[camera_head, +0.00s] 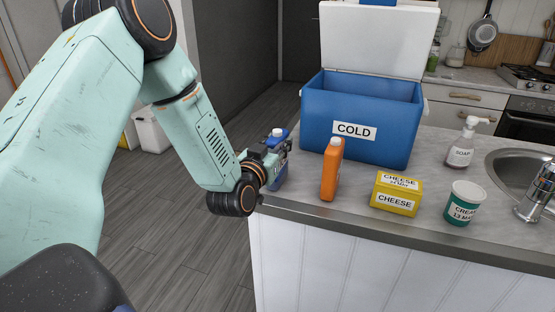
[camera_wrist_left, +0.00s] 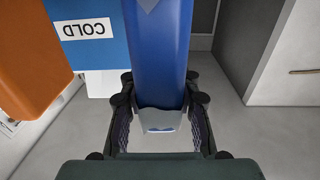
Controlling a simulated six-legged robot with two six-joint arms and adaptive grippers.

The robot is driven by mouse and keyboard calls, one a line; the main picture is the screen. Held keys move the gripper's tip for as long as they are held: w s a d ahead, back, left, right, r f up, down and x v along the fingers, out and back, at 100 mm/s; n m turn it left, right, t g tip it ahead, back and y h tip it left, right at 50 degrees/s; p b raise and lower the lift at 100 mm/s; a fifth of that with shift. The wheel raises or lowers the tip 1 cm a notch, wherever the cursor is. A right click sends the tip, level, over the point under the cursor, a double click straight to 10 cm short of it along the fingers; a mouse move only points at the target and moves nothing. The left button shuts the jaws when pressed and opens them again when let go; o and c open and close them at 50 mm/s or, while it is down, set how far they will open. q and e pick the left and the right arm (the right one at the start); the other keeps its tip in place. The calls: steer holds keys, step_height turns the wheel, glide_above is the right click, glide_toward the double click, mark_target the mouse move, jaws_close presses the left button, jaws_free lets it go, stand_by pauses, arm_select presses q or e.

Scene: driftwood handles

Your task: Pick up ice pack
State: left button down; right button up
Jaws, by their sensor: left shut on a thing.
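My right gripper is not in view.
The open blue cooler (camera_head: 320,125) marked COLD stands behind. An orange bottle (camera_head: 331,172) is close on the right. Further right are yellow cheese (camera_head: 396,194), a cream tub (camera_head: 464,204), a soap bottle (camera_head: 461,150) and the sink (camera_head: 515,170). The counter's front edge is near.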

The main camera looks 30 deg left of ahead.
arm_select(q)
steer(key=shift+w+r, duration=0.1)
steer(key=shift+r, duration=0.4)
step_height(320, 180, up, 9)
steer(key=shift+r+p, duration=0.1)
steer(key=shift+p, duration=0.75)
